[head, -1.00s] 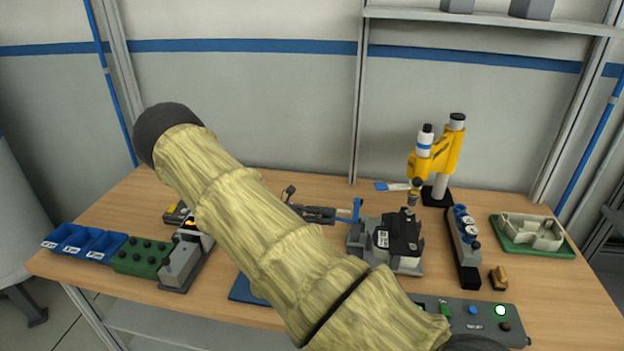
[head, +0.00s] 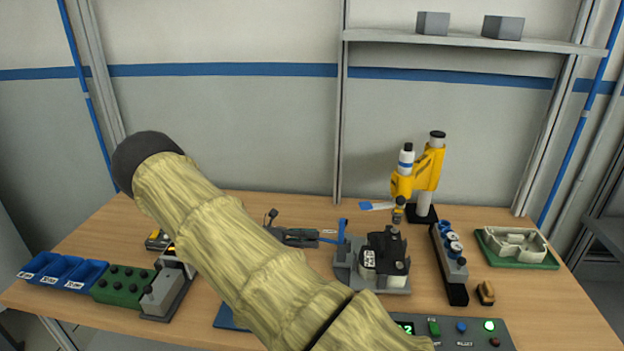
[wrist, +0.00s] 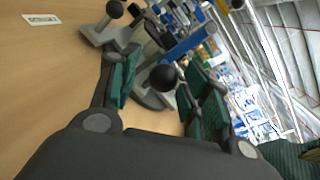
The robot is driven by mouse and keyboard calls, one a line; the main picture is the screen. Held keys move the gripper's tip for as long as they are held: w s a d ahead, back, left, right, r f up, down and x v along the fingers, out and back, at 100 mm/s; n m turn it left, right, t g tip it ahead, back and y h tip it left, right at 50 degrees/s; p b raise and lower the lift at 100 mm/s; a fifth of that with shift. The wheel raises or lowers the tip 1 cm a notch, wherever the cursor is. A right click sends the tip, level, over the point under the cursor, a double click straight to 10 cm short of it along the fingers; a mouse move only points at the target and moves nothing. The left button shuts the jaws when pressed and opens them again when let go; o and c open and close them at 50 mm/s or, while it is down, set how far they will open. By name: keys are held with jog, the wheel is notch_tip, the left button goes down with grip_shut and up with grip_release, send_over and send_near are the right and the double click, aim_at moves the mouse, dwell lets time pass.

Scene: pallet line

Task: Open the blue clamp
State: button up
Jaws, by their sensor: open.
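The blue clamp (head: 342,232) stands at the left side of a grey fixture holding a dark block (head: 386,258) in the head view. In the wrist view its blue bar (wrist: 188,43) lies beyond my fingers. My gripper (wrist: 165,88) is open, with green pads on both fingers. A round black knob (wrist: 163,77) shows between the fingers; I cannot tell whether either finger touches it. A second black knob (wrist: 115,9) shows farther off at the top left.
A yellow-and-white tool (head: 420,175) stands behind the fixture. Right of it are a black rack (head: 452,270), a green tray (head: 520,262) and a button panel (head: 465,335). Blue bins (head: 62,272) and a green block (head: 122,284) sit at the left. A shelf (head: 470,40) hangs above.

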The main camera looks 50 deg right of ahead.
jog(key=v, duration=1.1)
jog(key=shift+w+f, duration=0.1)
jog(key=shift+w, duration=0.05)
